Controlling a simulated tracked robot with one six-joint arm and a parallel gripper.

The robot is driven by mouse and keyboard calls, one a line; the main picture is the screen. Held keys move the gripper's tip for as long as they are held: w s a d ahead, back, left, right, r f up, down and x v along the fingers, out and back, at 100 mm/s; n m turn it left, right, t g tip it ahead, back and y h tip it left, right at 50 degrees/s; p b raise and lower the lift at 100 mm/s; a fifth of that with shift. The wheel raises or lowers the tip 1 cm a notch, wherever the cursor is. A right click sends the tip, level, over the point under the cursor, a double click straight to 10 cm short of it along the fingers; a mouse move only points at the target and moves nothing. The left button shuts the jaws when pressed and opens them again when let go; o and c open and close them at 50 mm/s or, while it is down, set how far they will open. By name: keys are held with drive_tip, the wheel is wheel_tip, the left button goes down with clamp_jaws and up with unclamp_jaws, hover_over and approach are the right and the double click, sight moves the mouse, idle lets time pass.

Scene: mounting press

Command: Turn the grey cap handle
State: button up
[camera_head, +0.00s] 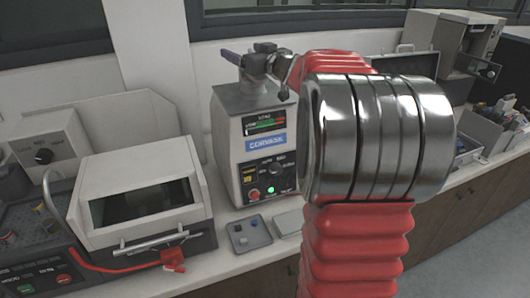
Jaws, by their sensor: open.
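The mounting press (229,120) is a pale grey box on the bench, with a lit gauge, a blue label and a dial on its front. The grey cap handle (231,57) shows as a grey-purple bar end sticking out to the left above the press top. My gripper (284,68) is small and dark at the end of my red arm, right beside the metal cap parts on the press. It is open. Whether its fingers touch the handle cannot be told. My arm's large shiny metal joint hides the area right of the press.
A small grey tray (259,243) with small pieces lies in front of the press. A white-lidded cutting machine (135,195) with a red-handled hose stands at left. More equipment (452,45) and an open case stand at right along the bench.

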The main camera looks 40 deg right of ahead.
drive_tip(key=shift+d+m+h, duration=0.25)
drive_tip(key=shift+m+h, duration=0.75)
drive_tip(key=shift+h, duration=0.5)
drive_tip(key=shift+d+m+g+h, duration=0.15)
drive_tip(key=shift+m+g+h, duration=0.2)
drive_tip(key=shift+h, duration=0.25)
